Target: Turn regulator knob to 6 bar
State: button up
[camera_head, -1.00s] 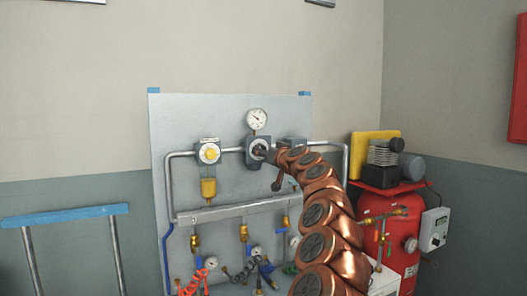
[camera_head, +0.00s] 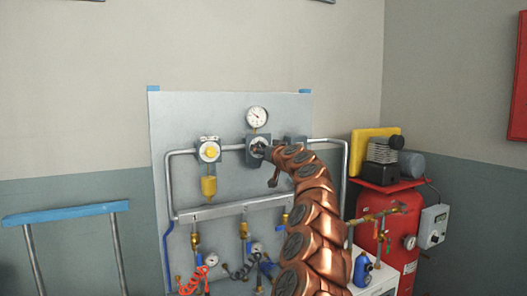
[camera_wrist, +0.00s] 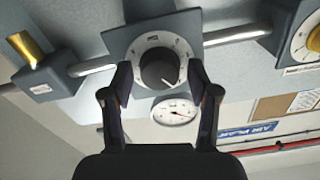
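The regulator (camera_head: 251,139) is a grey block on the panel, below a round white pressure gauge (camera_head: 257,117). In the wrist view its black knob (camera_wrist: 159,68) sits in a white dial ring (camera_wrist: 183,47), with a pale pointer mark on the knob. The gauge (camera_wrist: 174,111) shows beyond the knob there; its reading is too small to tell. My gripper (camera_wrist: 161,74) is open, with one finger on each side of the knob and gaps visible between. In the head view my gripper (camera_head: 263,151) is at the regulator front and partly hides it.
Pipes and a manifold rail (camera_head: 225,210) run nearby, with coiled hoses below. A red compressor tank (camera_head: 370,240) and a blue bottle (camera_head: 362,270) stand to the right.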

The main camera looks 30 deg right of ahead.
jog(key=c, duration=0.9)
jog(key=shift+m, duration=0.4)
jog(key=m, duration=0.3)
jog(key=shift+m, duration=0.4)
jog(key=m+p, duration=0.2)
jog(key=m, duration=0.1)
jog(key=m+p, duration=0.2)
jog(key=m, duration=0.2)
jog(key=m+p, duration=0.1)
jog(key=m, duration=0.3)
jog(key=shift+a+r+p, duration=0.1)
jog(key=shift+r+p, duration=0.2)
jog(key=shift+p, duration=0.1)
jog(key=shift+f+m+p, duration=0.15)
jog(key=shift+m+p, duration=1.15)
jog(key=shift+m, duration=0.9)
